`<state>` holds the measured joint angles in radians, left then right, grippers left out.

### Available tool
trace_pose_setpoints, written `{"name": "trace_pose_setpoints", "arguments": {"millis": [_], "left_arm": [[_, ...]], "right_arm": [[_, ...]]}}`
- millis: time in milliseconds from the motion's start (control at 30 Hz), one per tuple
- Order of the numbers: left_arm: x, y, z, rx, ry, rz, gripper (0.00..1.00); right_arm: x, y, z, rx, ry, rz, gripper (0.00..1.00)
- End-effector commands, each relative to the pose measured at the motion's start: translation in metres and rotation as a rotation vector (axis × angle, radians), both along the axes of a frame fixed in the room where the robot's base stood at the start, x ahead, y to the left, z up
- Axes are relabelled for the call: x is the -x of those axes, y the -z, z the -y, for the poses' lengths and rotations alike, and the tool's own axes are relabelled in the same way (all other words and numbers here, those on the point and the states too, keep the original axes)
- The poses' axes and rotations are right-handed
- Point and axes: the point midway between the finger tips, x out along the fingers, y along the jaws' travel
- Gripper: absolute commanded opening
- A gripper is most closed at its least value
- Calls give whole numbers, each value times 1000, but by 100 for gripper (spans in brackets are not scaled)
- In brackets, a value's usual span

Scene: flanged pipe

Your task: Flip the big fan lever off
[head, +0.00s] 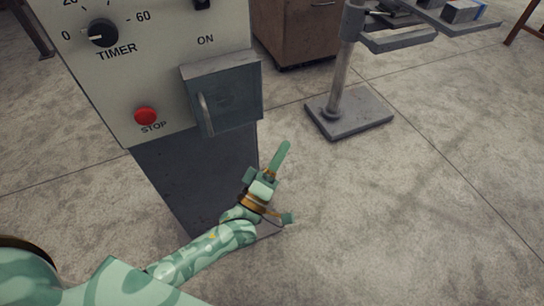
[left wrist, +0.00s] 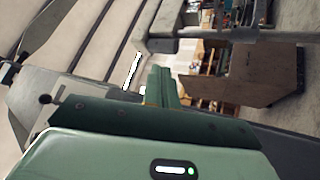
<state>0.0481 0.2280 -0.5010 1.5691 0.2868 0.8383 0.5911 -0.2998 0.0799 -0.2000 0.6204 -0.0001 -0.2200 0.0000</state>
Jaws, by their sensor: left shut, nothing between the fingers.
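A grey control cabinet (head: 165,60) stands at the upper left in the head view. A grey box with a curved handle (head: 205,115) is on its front, below the word ON. A small dark switch (head: 203,3) above that word is cut off by the top edge. No part in view is labelled as a fan lever, so I cannot tell which it is. My left gripper (head: 284,146) is shut and empty, right of and below the grey box, apart from it. Its green fingers show in the left wrist view (left wrist: 161,84). My right gripper is out of view.
The cabinet also carries a timer dial (head: 103,33) and a red stop button (head: 145,116). A grey stand (head: 348,113) rises at the upper right, with a brown cabinet (head: 297,32) behind it. The concrete floor at the right is clear.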

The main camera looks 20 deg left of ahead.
Motion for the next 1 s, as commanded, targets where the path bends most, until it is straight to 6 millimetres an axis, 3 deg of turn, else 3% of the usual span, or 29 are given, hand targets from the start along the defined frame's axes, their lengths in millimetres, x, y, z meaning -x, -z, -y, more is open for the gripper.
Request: {"name": "trace_pose_setpoints", "arguments": {"millis": [300,1000], "left_arm": [[-2,35,3,-185,-27,-86,0],[-3,42,5,-254,-35,-98,0]], "right_arm": [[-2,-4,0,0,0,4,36],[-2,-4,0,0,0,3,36]]}}
